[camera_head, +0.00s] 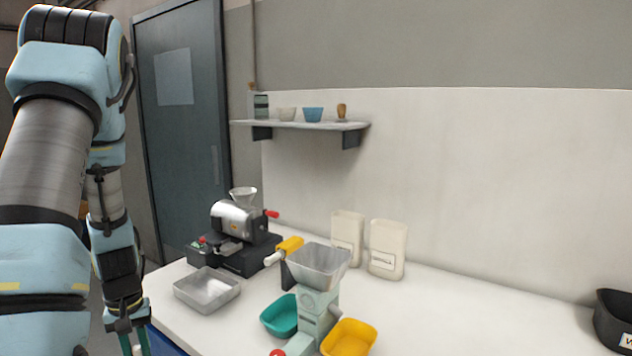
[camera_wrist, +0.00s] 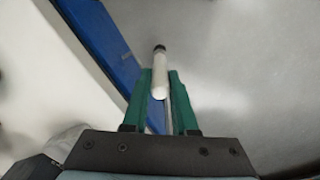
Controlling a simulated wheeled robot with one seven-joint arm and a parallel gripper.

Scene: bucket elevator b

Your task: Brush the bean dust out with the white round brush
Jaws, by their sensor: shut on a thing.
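My gripper (camera_head: 134,346) hangs beside the left end of the table in the head view, its green fingers cut off by the bottom edge. In the wrist view my gripper (camera_wrist: 160,75) is shut on a white round stick with a dark tip, which looks like the white brush (camera_wrist: 159,87). It points away from the gripper, out over the grey floor. A pale green machine with a grey hopper (camera_head: 319,265) stands on the table. A yellow piece with a pale end (camera_head: 288,248) sits by the hopper. I cannot make out any bean dust.
The white table (camera_head: 440,315) is clear on the right. A metal tray (camera_head: 207,290), a roaster (camera_head: 236,222), a teal bowl (camera_head: 280,316), a yellow bowl (camera_head: 349,338) and two pale bags (camera_head: 388,249) stand on it. A dark bin (camera_head: 613,318) is at far right.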

